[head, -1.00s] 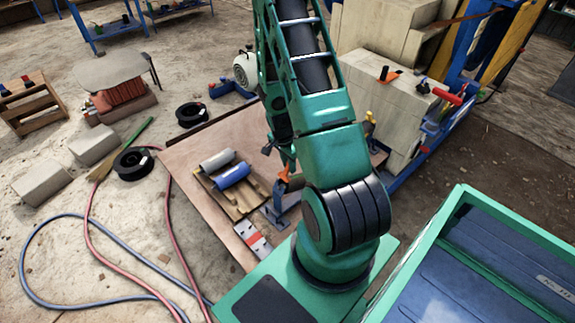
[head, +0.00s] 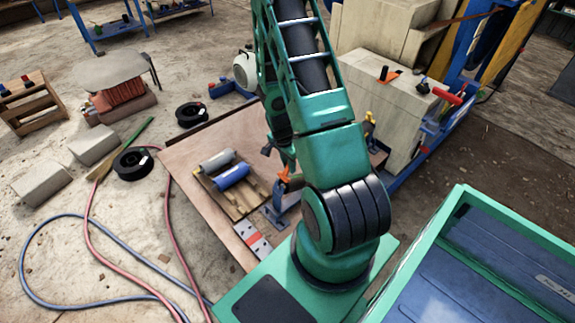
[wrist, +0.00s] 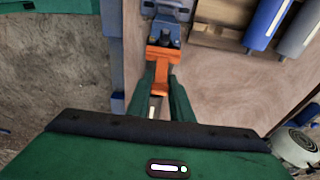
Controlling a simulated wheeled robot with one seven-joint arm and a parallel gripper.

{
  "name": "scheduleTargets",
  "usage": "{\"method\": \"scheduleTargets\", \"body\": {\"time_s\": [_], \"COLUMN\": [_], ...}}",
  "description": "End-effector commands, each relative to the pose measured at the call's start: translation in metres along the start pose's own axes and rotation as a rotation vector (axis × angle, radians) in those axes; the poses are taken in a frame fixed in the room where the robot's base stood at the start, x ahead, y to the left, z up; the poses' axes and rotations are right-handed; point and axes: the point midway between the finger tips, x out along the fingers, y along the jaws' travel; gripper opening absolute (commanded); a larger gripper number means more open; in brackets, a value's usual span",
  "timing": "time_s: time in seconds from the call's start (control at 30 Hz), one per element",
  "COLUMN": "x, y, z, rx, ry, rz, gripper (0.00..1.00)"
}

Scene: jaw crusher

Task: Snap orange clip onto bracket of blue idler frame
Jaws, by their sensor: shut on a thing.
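An orange clip (wrist: 160,66) is between the two green fingers of my gripper (wrist: 163,88) in the wrist view. The gripper is shut on it. The far end of the clip meets a dark grey-blue bracket (wrist: 166,31); I cannot tell whether it is seated there or only overlaps it. In the head view the clip (head: 284,178) shows beside my arm, above a blue-grey metal foot (head: 274,214) on the board. My arm hides most of the gripper and the frame in that view.
A blue roller (head: 232,176) and a grey roller (head: 217,160) lie on a small wooden pallet (head: 252,197), left of the clip. A red and white piece (head: 252,239) lies at the board's near edge. Pale machine blocks (head: 388,110) stand to the right. Hoses cross the ground at left.

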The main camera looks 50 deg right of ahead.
Motion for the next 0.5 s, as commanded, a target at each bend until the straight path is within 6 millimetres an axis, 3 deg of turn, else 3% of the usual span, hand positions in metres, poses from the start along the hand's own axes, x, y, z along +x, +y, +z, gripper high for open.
{"method": "scheduleTargets", "body": {"time_s": [0.5], "x": [0.0088], "y": [-0.0002], "z": [0.0071], "rx": [0.000], "ry": [0.000], "rz": [0.000], "gripper": [0.00]}}
